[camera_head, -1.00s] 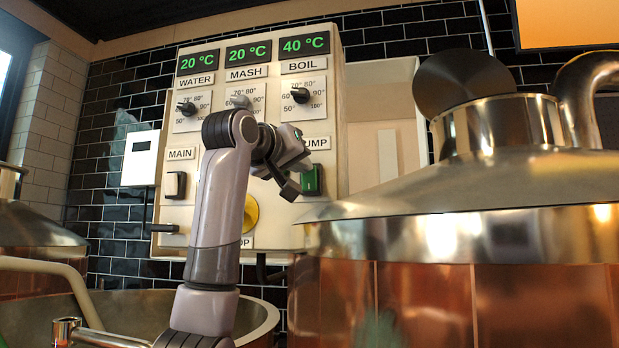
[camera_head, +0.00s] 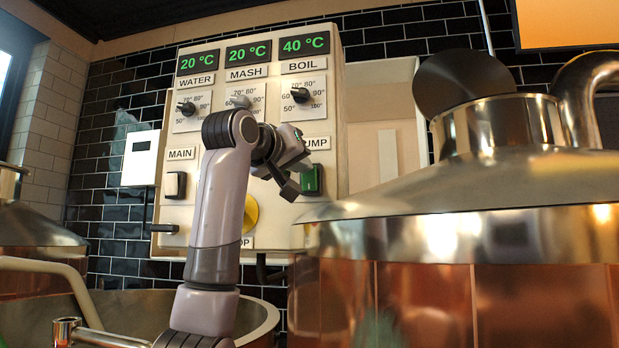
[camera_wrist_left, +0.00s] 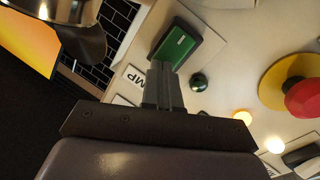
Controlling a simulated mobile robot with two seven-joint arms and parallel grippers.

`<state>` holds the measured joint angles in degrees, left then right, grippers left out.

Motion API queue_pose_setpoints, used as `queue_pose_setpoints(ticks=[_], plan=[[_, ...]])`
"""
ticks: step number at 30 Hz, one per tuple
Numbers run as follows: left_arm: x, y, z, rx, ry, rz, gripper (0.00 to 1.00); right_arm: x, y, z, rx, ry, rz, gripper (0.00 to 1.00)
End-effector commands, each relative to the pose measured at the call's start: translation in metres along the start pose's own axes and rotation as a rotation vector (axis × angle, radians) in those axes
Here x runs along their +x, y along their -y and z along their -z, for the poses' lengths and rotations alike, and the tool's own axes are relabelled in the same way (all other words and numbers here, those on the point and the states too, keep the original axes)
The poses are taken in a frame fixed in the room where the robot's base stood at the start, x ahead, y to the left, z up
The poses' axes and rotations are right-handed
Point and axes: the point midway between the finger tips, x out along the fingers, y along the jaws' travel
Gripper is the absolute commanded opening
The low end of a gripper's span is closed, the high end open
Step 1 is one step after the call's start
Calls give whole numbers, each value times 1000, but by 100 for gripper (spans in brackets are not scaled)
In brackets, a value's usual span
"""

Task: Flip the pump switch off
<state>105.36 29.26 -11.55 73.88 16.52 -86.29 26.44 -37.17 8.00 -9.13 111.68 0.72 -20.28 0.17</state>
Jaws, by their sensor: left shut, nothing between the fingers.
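The pump switch is a green rocker (camera_head: 312,180) in a dark frame, under the partly covered PUMP label (camera_head: 316,143) on the cream control panel. In the left wrist view the green switch (camera_wrist_left: 177,45) is at the top middle. My left gripper (camera_head: 290,189) is in front of the panel, just left of the switch in the head view. In the left wrist view its closed, empty fingers (camera_wrist_left: 160,72) point at the switch's near end. I cannot tell whether they touch it. My right gripper is in neither view.
The panel also carries the MAIN switch (camera_head: 175,185), several temperature knobs and a yellow-backed stop button (camera_head: 250,213), red in the left wrist view (camera_wrist_left: 305,98). A small green lamp (camera_wrist_left: 198,82) is beside the fingers. A large copper kettle (camera_head: 450,290) fills the right.

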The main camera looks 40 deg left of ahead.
Motion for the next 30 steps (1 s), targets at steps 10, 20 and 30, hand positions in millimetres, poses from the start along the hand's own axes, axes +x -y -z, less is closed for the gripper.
queue_pose_setpoints(ticks=[10,20,30], plan=[[4,1,0,-1,1,0,0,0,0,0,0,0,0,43],[4,1,0,0,0,-1,0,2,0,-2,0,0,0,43],[-34,-8,-5,1,-2,-2,0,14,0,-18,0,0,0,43]])
